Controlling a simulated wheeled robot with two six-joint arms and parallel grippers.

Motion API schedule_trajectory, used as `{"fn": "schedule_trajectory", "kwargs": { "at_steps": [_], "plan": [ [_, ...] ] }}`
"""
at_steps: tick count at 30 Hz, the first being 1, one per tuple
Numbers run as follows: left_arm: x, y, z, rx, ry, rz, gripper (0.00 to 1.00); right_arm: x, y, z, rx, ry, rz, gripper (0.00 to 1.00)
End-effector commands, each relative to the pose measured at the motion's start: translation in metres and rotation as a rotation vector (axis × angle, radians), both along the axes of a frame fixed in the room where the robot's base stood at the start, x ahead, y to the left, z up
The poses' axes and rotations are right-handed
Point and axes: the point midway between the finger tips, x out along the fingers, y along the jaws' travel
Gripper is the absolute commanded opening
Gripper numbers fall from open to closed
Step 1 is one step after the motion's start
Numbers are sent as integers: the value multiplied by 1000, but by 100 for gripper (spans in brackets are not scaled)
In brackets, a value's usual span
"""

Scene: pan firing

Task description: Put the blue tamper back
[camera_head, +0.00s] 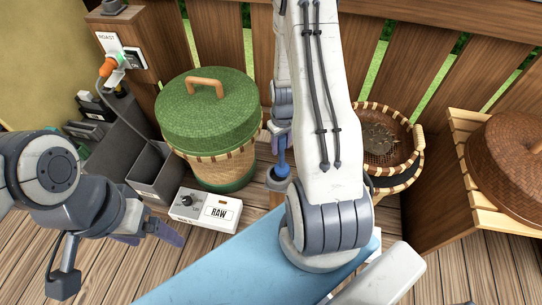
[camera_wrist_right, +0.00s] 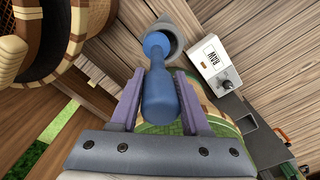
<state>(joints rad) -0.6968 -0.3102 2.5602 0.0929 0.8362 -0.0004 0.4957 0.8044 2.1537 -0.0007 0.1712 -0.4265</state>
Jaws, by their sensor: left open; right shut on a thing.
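The blue tamper (camera_wrist_right: 158,80) stands between the purple fingers of my right gripper (camera_wrist_right: 155,82), which is shut on it. In the head view the tamper (camera_head: 283,163) shows upright just left of my right arm, with its lower end at a grey round cup-like piece (camera_head: 278,181). This grey piece also shows at the tamper's far end in the right wrist view (camera_wrist_right: 182,36). I cannot tell whether the tamper rests inside it. My right fingers are mostly hidden in the head view. My left gripper (camera_head: 150,236) is open and empty at the left, over the deck.
A green-lidded basket (camera_head: 208,122) stands left of the tamper. A white RAW box (camera_head: 206,209) and grey bins (camera_head: 152,172) are nearby. A blue surface (camera_head: 235,262) lies in front. Another basket (camera_head: 388,135) and a wooden stand (camera_head: 455,180) are at the right.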

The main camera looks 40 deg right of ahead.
Motion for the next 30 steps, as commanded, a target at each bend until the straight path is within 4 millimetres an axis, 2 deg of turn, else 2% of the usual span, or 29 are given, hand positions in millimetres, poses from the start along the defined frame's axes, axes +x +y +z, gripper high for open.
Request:
{"fn": "schedule_trajectory", "kwargs": {
  "at_steps": [3,9,17,18,19,20,30],
  "plan": [
    [0,0,-10,0,0,0,86,-5,6,-15,9,17,3,0],
    [0,0,-35,0,0,0,86,-8,3,-43,12,21,-4,0],
    [0,0,-35,0,0,0,86,-11,0,-45,12,21,-10,0],
    [0,0,-35,0,0,0,86,-11,0,-45,12,22,-10,58],
    [0,0,-35,0,0,0,86,-11,0,-45,12,21,-11,70],
    [0,0,-35,0,0,0,86,-11,-1,-45,12,21,-11,73],
    [0,0,-38,0,0,0,86,-10,-2,-47,9,17,-12,73]
  ]
}}
